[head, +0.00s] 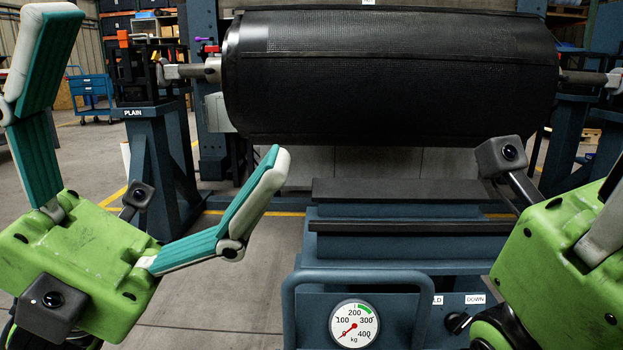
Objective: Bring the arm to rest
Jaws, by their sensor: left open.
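My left gripper (165,82) comes in at the left, green-bodied with teal-padded fingers spread wide apart. It is empty and touches nothing that I can see. My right gripper (560,260) shows only in part at the right edge. Its green body and a piece of one finger are visible, and its fingertips are out of the picture, so its opening cannot be judged. A large black belt roll (390,80) hangs level on a shaft behind both grippers, apart from the left one.
A blue lift cart (400,255) with a black top, a front handle and a round kg gauge (354,325) stands below the roll. A blue post marked PLAIN (150,140) stands at the left. A blue trolley (91,90) is farther back. Grey floor is open at lower centre-left.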

